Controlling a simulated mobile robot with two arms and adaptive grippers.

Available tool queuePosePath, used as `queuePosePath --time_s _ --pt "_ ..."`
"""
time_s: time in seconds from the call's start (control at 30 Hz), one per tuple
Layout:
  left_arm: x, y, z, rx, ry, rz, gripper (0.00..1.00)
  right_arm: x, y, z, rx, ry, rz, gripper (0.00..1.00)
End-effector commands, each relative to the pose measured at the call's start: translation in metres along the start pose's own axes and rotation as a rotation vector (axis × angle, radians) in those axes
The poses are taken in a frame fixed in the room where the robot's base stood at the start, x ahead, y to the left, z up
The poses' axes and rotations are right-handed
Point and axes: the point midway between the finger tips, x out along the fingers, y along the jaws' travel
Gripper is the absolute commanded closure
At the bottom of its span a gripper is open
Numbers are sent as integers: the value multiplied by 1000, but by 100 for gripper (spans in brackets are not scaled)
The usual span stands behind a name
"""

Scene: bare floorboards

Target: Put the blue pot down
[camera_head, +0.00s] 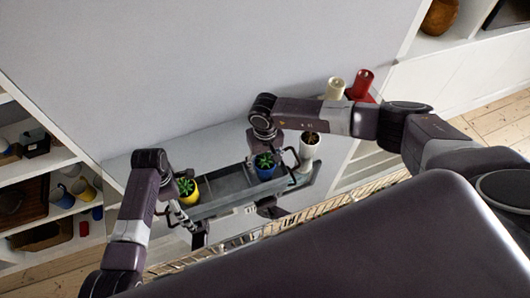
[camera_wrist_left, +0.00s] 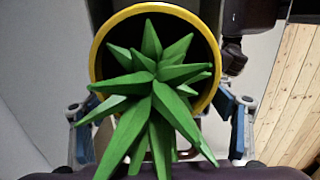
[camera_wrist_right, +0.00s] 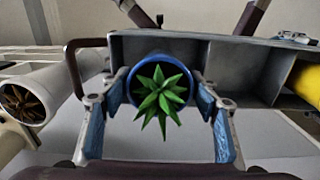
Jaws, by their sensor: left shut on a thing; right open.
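The blue pot (camera_head: 265,173) holds a green spiky plant and stands at the grey tray (camera_head: 228,187); I cannot tell whether it rests in a compartment or at the edge. My right gripper (camera_head: 264,143) is over it. In the right wrist view the blue pot (camera_wrist_right: 134,92) sits between the open fingers, with a gap on each side. My left gripper (camera_head: 181,209) is shut on a yellow pot (camera_head: 191,198) with a similar plant, whose yellow rim (camera_wrist_left: 97,58) fills the left wrist view. The yellow pot's lower part is hidden there.
A white pot (camera_head: 308,151) with a dark plant stands right of the tray. Cream (camera_head: 335,90) and red (camera_head: 361,86) cylinders stand further right. Shelves with mugs (camera_head: 84,189) are at the left. A wire basket edge (camera_head: 330,205) runs along the near side.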

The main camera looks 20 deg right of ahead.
Motion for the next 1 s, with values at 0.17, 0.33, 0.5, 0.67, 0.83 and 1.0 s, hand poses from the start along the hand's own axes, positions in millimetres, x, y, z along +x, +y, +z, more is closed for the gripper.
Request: queuePosePath --time_s 0.17,0.33,0.5,0.67,0.83,1.0 --pt "1 -1 0 0 0 -1 61 -40 0 -1 -1 4 0 44" --pt "1 -1 0 0 0 -1 61 -64 0 0 0 1 0 44" --pt "1 -1 0 0 0 -2 61 -73 0 0 0 0 0 44" --pt "1 -1 0 0 0 -2 61 -74 0 0 0 -1 0 44" --pt "1 -1 0 0 0 -2 61 -74 0 0 0 -1 0 44" --pt "0 -1 0 0 0 -2 9 -74 0 0 0 -1 0 44"
